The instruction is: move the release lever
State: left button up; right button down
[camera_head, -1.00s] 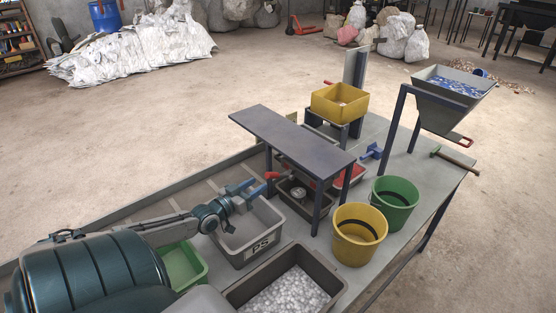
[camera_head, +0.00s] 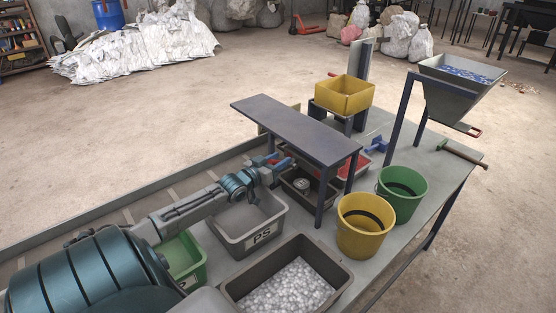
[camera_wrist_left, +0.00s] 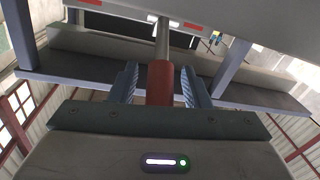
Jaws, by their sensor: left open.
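The release lever shows in the left wrist view as a red grip (camera_wrist_left: 160,82) on a metal rod that runs up to a grey body. In the head view its red grip (camera_head: 271,157) is small and partly hidden by my gripper, beside the left end of the dark raised bench. My left gripper (camera_head: 276,162) is open, its blue fingers on either side of the red grip. In the left wrist view the fingers (camera_wrist_left: 160,86) flank the grip, with a narrow gap visible on each side. My right gripper is not in view.
Below my left arm are a grey bin marked PS (camera_head: 262,238) and a green bin (camera_head: 203,265). A bin of pale pellets (camera_head: 342,287) stands in front. Yellow (camera_head: 361,240) and green (camera_head: 415,205) buckets stand right of the raised bench (camera_head: 300,124). A hopper (camera_head: 450,90) stands far right.

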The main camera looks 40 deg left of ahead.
pick_arm(q)
grip_shut()
jog(key=shift+r, duration=0.1)
